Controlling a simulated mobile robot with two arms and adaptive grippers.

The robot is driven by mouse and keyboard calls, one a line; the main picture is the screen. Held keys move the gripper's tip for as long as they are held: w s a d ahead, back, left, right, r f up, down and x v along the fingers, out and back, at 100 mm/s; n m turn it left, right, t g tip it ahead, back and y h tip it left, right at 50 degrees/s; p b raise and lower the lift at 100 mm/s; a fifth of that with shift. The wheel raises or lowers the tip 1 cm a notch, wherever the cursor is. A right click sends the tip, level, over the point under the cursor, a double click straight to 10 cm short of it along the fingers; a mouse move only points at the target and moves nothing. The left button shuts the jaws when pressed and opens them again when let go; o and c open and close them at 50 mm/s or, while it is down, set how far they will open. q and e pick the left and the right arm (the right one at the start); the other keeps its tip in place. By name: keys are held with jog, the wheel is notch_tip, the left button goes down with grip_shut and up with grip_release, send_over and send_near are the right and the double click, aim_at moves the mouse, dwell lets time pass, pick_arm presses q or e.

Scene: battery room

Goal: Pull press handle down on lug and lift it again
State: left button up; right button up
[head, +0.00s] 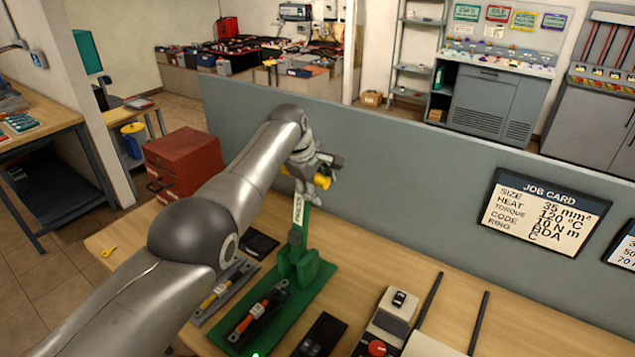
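The green press (298,268) stands on a green base plate on the wooden bench. Its handle (298,225), with a white label, points up, and a yellow grip (323,181) is at its top. My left gripper (314,190) is at this yellow grip, which shows on both sides of it. Whether the fingers are closed on it cannot be made out. A black and orange piece (257,312) lies on the base plate in front of the press. I cannot make out the lug. My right gripper is not in view.
A grey partition with a job card (544,215) stands behind the bench. A red cabinet (183,160) is at the left. A yellow-handled tool (221,288), a dark pad (260,243) and a control box with a red button (376,347) lie around the press.

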pick_arm(q)
jog(key=shift+a+r, duration=0.1)
jog(key=shift+r, duration=0.05)
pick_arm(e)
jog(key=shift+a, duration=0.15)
pick_arm(q)
jog(key=shift+a+r, duration=0.1)
jog(key=shift+r, duration=0.55)
jog(key=shift+v, duration=0.95)
jog(key=v, duration=0.8)
jog(key=shift+s+a+r, duration=0.2)
jog(key=shift+s+r, duration=0.05)
jog(key=shift+s, duration=0.15)
jog(key=shift+f, duration=0.1)
